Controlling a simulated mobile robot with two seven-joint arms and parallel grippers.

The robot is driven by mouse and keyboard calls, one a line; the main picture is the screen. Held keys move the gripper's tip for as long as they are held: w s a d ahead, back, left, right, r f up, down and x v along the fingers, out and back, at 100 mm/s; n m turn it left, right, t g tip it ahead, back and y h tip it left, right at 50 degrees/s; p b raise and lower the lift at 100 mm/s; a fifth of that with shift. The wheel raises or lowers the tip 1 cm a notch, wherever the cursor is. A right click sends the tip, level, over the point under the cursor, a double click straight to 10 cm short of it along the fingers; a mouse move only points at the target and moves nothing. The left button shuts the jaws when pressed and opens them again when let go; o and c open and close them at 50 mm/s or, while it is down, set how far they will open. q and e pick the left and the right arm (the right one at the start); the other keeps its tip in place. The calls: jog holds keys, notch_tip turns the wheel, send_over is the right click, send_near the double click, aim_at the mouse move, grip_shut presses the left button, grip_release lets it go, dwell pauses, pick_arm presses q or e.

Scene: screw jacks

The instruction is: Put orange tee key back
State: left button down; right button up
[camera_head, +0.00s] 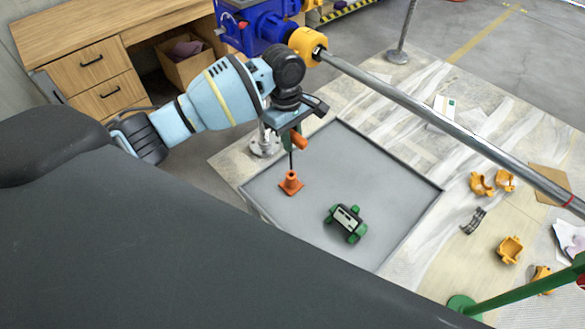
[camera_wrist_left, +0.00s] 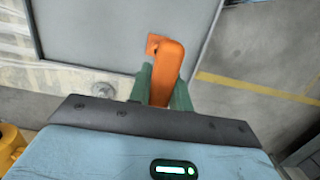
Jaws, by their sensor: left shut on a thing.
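The orange tee key (camera_head: 299,140) has an orange crossbar handle and a thin dark shaft that points down. My left gripper (camera_head: 291,140) is shut on the handle, with its green fingers on either side. Below it, a small orange cone-shaped jack (camera_head: 290,183) with a square foot stands on the grey tray. The shaft's lower end meets the top of the jack; I cannot tell whether it is inserted or just above. In the left wrist view the orange handle (camera_wrist_left: 168,72) is between the fingers (camera_wrist_left: 161,84) and hides most of the jack (camera_wrist_left: 155,41). My right gripper is out of view.
The grey tray (camera_head: 385,189) has a low rim. A long metal bar (camera_head: 430,112) crosses above the right side. Orange-yellow parts (camera_head: 509,249) lie on the floor at right. A wooden desk (camera_head: 95,35) stands behind left.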

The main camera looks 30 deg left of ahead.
pick_arm(q)
notch_tip(320, 180, down, 3)
jog(key=shift+r, duration=0.15)
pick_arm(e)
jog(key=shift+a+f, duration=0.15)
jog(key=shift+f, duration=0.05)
pick_arm(q)
notch_tip(320, 180, down, 5)
jog(key=shift+f+b, duration=0.1)
jog(key=shift+b, duration=0.45)
jog(key=shift+w, duration=0.1)
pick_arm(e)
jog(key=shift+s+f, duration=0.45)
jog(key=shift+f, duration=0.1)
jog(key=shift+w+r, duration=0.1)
pick_arm(q)
jog(key=c, duration=1.3)
grip_release()
jog(key=shift+f, duration=0.1)
